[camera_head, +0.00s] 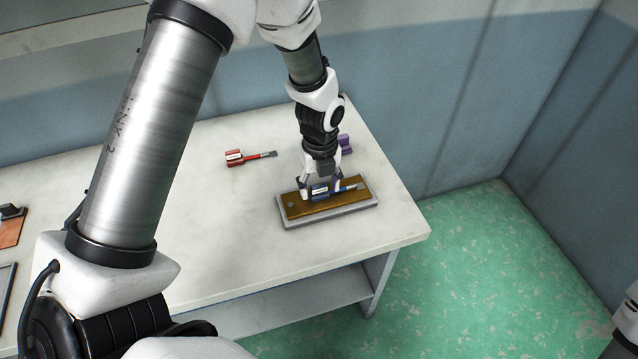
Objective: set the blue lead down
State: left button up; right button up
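The blue lead (346,188) is at a grey-rimmed tray (331,216) with a brown inside, near the table's right end. My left gripper (320,192) points down over the tray, with its fingers on either side of the blue lead's thick end. The lead lies roughly level, its thin tip to the right. I cannot tell whether it rests on the tray floor or is held just above it. My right gripper is not in view.
A red lead (250,156) lies on the white table (215,230) left of the tray. A purple object (345,143) stands behind my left wrist, partly hidden. An orange-brown item (11,230) is at the far left. The table between is clear.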

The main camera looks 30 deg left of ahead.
pick_arm(q)
notch_tip(320, 180, up, 12)
dwell(0.6)
dwell(0.4)
